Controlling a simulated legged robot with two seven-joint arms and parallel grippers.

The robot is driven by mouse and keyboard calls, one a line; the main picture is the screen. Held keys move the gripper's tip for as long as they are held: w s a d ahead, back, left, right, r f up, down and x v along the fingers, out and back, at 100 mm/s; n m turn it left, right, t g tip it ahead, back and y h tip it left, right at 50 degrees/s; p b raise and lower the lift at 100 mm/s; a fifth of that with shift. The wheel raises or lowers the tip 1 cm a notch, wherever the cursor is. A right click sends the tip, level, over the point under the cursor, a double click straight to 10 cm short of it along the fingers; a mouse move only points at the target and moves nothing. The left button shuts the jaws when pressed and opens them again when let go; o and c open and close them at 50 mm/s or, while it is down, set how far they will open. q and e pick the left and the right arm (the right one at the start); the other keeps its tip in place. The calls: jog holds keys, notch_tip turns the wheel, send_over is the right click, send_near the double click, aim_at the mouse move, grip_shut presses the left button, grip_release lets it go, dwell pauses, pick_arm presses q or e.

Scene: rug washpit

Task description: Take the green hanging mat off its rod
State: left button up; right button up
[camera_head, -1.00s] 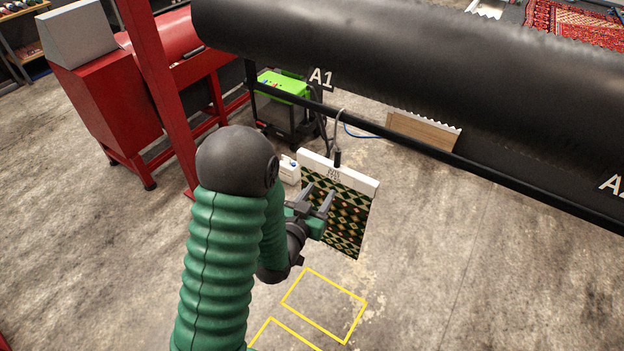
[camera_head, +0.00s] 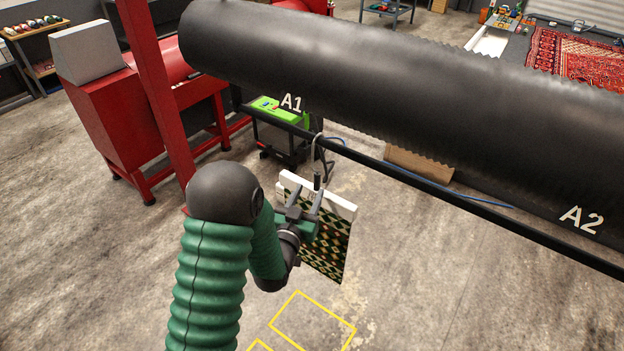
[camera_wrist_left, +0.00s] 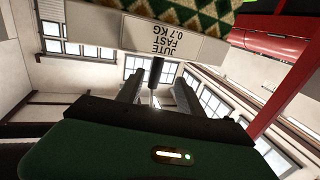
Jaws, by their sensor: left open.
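The green hanging mat (camera_head: 328,248) has a green, cream and orange diamond pattern and a white top bar (camera_head: 338,205). It hangs by a grey hook (camera_head: 316,150) from the dark rod (camera_head: 365,158) near the label A1. My left gripper (camera_head: 305,203) is open in front of the mat, its fingers pointing up near the bar. In the left wrist view the open fingers (camera_wrist_left: 157,92) stand on either side of a dark peg (camera_wrist_left: 156,70) below the bar, which reads "JUTE FAST 0.7 KG" upside down. Contact cannot be told. My right gripper is not in view.
A large black roller (camera_head: 400,90) spans above the rod. A red post (camera_head: 155,85) and red machine (camera_head: 105,120) stand at left. A green-topped cart (camera_head: 280,130) is behind the mat. Yellow floor outlines (camera_head: 312,322) lie below on open concrete.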

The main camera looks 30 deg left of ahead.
aim_at(318, 183)
pick_arm(q)
jog(key=x, duration=0.4)
jog(key=b+x, duration=0.1)
jog(key=x, duration=0.1)
jog(key=shift+s+a+f, duration=0.1)
jog(key=shift+a+f, duration=0.1)
jog(key=shift+a, duration=0.2)
jog(key=shift+d+r, duration=0.15)
jog(key=shift+d, duration=0.1)
jog(key=shift+d+r, duration=0.15)
jog(key=shift+d, duration=0.45)
jog(key=shift+d+r, duration=0.2)
jog(key=shift+d, duration=0.35)
jog(key=shift+c, duration=1.1)
jog(key=shift+a+f, duration=0.15)
jog(key=shift+a, duration=0.45)
jog(key=c, duration=0.5)
jog(key=shift+a+f, duration=0.15)
jog(key=shift+a, duration=0.3)
grip_shut()
jog(key=shift+d, duration=0.7)
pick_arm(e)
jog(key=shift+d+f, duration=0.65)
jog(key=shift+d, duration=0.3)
